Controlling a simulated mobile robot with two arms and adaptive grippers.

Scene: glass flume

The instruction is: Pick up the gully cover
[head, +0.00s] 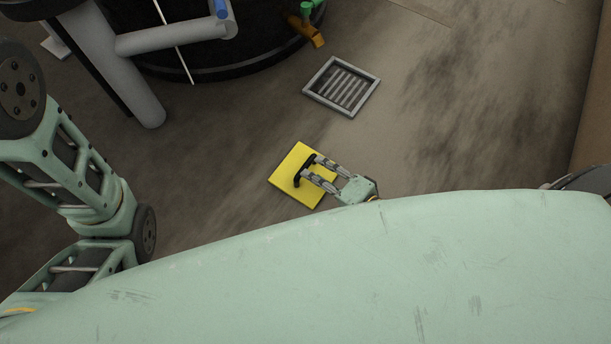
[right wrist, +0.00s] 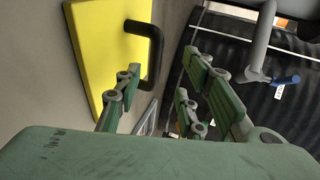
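The gully cover is a yellow square plate (head: 286,170) with a black handle (head: 298,180), lying flat on the floor in the head view. The plate (right wrist: 98,40) and its handle (right wrist: 155,50) also show in the right wrist view. My right gripper (head: 309,167) is over the plate, its fingertips at the handle. In the right wrist view the gripper's fingers (right wrist: 160,78) are apart, with the handle showing in the gap, nearer the left finger. I cannot tell whether a finger touches it. My left arm shows at the left; its gripper is out of view.
A grey square gully frame with a slatted grate (head: 342,87) is set in the floor beyond the cover. A large black round tank (head: 235,62) with grey pipes (head: 172,38) stands at the upper left. An orange-brown fitting (head: 307,30) sticks out from it. Floor to the right is clear.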

